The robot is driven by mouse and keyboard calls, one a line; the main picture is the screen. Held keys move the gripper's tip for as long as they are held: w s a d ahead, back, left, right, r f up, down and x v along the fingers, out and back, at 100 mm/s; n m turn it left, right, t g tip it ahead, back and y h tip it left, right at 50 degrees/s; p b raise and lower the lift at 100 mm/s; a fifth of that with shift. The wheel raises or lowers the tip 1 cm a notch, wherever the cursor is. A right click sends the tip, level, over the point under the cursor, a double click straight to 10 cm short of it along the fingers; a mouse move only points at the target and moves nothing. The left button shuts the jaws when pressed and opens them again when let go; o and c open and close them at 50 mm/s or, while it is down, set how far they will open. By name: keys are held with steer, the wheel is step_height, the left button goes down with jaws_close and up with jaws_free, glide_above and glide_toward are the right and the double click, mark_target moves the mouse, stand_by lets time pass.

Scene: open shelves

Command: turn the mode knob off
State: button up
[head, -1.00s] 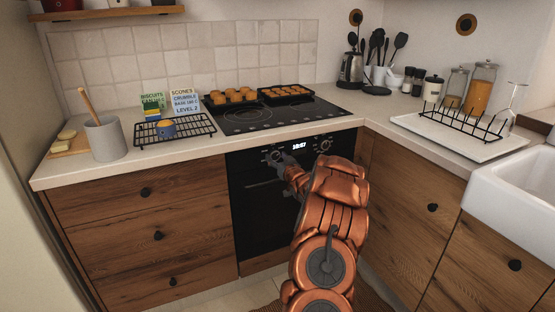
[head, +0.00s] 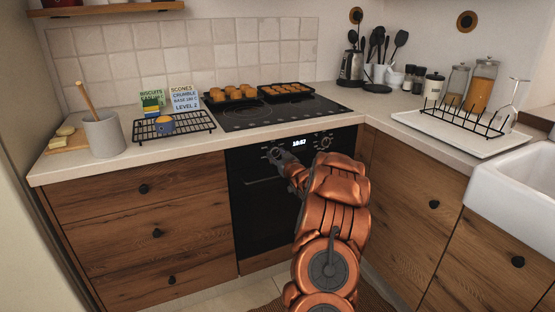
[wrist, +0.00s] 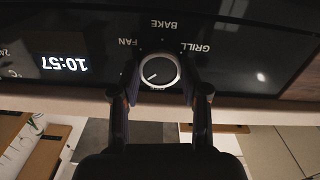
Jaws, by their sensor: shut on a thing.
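The mode knob (wrist: 160,71) is a round dark knob with a pale rim on the black oven panel. In the wrist view, FAN, BAKE and GRILL are printed around it, upside down. Its white pointer line slants toward the lower left of that picture; small lettering below the knob is too unclear to read. My gripper (wrist: 161,88) has one finger on each side of the knob and is shut on it. In the head view, my gripper (head: 283,157) is at the left knob, left of the clock display, and partly covers it.
A second knob (head: 325,142) is right of the lit 10:57 display (head: 299,144).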

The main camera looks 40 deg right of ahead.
steer(key=n+b, duration=0.1)
steer(key=n, duration=0.1)
steer(key=n+b, duration=0.1)
steer(key=b, duration=0.1)
steer(key=shift+f+n+b, duration=0.3)
steer(key=shift+n, duration=0.1)
steer(key=n+b, duration=0.6)
steer(key=shift+r, duration=0.15)
steer(key=o, duration=1.1)
steer(key=shift+r, duration=0.1)
steer(key=shift+o, duration=0.2)
steer(key=shift+s, duration=0.15)
steer(key=v, duration=1.1)
steer(key=shift+s+a, duration=0.2)
steer(key=shift+s, duration=0.15)
steer(key=shift+r, duration=0.1)
